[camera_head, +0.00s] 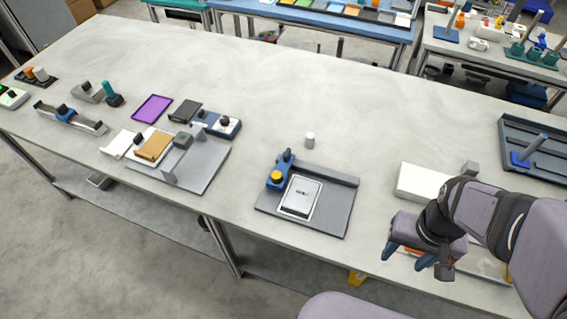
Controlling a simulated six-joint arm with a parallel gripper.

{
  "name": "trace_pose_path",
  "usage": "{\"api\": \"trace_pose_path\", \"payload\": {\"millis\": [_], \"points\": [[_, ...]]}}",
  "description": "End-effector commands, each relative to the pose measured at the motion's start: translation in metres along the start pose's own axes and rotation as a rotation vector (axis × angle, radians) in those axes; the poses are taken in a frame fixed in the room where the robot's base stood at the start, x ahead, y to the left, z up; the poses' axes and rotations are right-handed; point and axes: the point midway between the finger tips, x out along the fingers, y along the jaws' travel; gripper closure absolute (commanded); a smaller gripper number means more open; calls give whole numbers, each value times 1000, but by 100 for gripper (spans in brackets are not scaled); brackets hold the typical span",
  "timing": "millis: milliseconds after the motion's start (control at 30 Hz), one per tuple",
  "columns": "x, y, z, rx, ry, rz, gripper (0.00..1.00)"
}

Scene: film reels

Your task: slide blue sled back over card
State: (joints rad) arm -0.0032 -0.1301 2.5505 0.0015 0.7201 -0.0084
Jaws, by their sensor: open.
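A blue sled (277,180) with a yellow knob and a dark upright part sits at the left back of a dark grey base plate (330,225). A card (300,197), silver-grey with a pale border and small dark print, lies flat on the plate, just right of and in front of the sled. The card is mostly uncovered. My gripper (407,257) is at the lower right, near the table's front edge. Its blue fingers are apart, with nothing seen between them. It is well to the right of the plate and sled, touching neither.
A raised grey bar (325,173) runs along the plate's back edge. A small grey cylinder (310,140) stands behind it. A white box (423,182) is right of the plate, near my arm. A grey fixture with a tan block (154,146) is at left. Table between plate and gripper is clear.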

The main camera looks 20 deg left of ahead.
Motion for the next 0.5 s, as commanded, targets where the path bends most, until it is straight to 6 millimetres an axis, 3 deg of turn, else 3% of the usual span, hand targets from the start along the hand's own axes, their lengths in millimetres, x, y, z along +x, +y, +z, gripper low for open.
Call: {"api": "trace_pose_path", "payload": {"millis": [167,267,367,500], "points": [[-4,-14,-29,-107,10,-21,50],[-7,-33,-60,-233,24,-45,50],[-10,-62,-99,-400,46,-79,50],[-11,-115,-152,-668,85,-134,50]]}}
